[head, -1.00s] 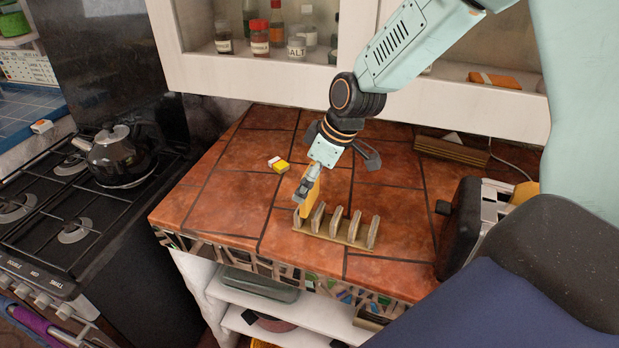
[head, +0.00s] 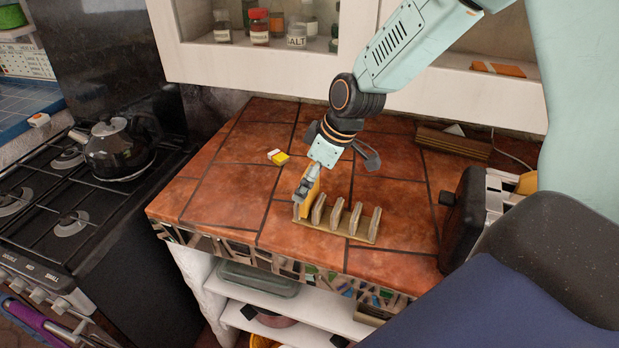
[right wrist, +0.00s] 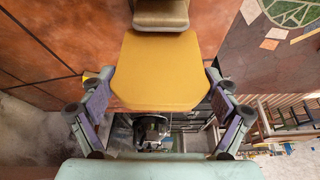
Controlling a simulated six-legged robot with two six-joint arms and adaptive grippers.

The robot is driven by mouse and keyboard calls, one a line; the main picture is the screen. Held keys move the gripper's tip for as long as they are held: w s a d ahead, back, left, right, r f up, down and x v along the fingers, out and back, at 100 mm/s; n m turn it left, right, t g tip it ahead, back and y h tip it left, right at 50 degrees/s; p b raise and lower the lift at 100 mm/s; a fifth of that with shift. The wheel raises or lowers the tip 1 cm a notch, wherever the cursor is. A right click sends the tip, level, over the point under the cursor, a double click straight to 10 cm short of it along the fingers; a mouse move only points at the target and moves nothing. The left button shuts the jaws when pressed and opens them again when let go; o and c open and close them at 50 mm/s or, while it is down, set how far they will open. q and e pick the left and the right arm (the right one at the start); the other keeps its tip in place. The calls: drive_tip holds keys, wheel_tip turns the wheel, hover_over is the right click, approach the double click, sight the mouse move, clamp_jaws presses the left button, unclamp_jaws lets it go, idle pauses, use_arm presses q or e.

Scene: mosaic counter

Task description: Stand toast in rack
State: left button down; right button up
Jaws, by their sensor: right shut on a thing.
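My right gripper (head: 304,190) is shut on a yellow-brown slice of toast (head: 309,182). The toast stands on edge at the left end of the wooden toast rack (head: 362,236). Its lower edge is at or just beside the first divider; I cannot tell whether it touches the base. In the right wrist view the toast (right wrist: 158,70) fills the space between the two fingers, and a rack divider (right wrist: 160,14) shows just beyond its top edge. The rack's other visible gaps look empty. My left gripper is not in view.
A toaster (head: 488,205) stands on the counter at the right. A small yellow-and-white packet (head: 278,157) lies behind the rack to the left. A wooden box (head: 453,147) is at the back. A kettle (head: 115,150) sits on the stove. Counter left of the rack is clear.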

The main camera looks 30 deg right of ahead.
drive_tip(key=shift+f+b, duration=0.3)
drive_tip(key=shift+f, duration=0.1)
drive_tip(key=o, duration=0.5)
idle(0.9)
drive_tip(key=v, duration=1.2)
drive_tip(key=shift+f, duration=0.1)
idle(0.6)
drive_tip(key=shift+x, duration=5.9)
drive_tip(key=shift+d, duration=0.1)
